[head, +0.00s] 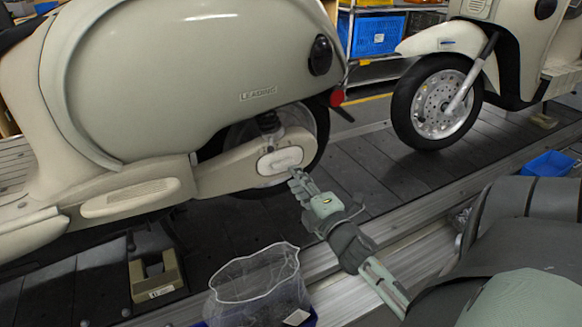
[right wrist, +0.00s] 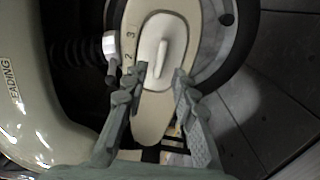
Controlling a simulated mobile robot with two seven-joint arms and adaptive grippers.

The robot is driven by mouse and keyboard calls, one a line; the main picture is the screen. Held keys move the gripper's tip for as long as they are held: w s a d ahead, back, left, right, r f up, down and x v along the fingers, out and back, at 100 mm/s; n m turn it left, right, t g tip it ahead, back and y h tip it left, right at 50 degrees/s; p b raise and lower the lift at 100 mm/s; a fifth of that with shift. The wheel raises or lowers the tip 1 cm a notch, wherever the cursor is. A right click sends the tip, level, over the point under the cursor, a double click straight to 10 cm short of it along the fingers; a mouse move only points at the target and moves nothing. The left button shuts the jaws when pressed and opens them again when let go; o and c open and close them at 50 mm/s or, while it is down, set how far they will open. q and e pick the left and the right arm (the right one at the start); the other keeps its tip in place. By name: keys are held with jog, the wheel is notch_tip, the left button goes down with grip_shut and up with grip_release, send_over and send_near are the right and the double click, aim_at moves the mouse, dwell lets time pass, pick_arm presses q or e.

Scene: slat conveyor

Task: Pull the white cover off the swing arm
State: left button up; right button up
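The white cover (head: 280,160) is an oval cap on the end of the cream swing arm (head: 225,173) of the near scooter, in front of the rear wheel. In the right wrist view the cover (right wrist: 150,52) has a raised grip bar in its middle and sits on the swing arm (right wrist: 151,118), beside the printed numbers 2 and 3. My right gripper (head: 298,178) is at the cover's lower right in the head view. In the right wrist view my right gripper (right wrist: 161,78) is open, its fingers apart and short of the grip bar, with nothing between them. My left gripper is not in view.
A clear bag-lined bin (head: 256,282) stands at the conveyor's front edge. A beige support block (head: 155,277) stands under the scooter. A second scooter's front wheel (head: 437,102) is at the right. A small blue bin (head: 549,163) lies on the right side.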

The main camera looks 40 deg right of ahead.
aim_at(285, 164)
jog(key=shift+w+d, duration=0.15)
jog(key=shift+w, duration=0.35)
jog(key=x, duration=0.4)
jog(key=shift+w, duration=0.15)
jog(key=shift+w+d, duration=0.15)
jog(key=shift+w, duration=0.2)
jog(key=shift+w+d+r, duration=0.25)
jog(key=shift+w+r, duration=0.05)
jog(key=shift+w, duration=0.25)
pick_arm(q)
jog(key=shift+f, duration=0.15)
pick_arm(e)
jog(key=shift+w+f, duration=0.15)
jog(key=shift+w, duration=0.2)
jog(key=shift+o, duration=0.9)
grip_shut()
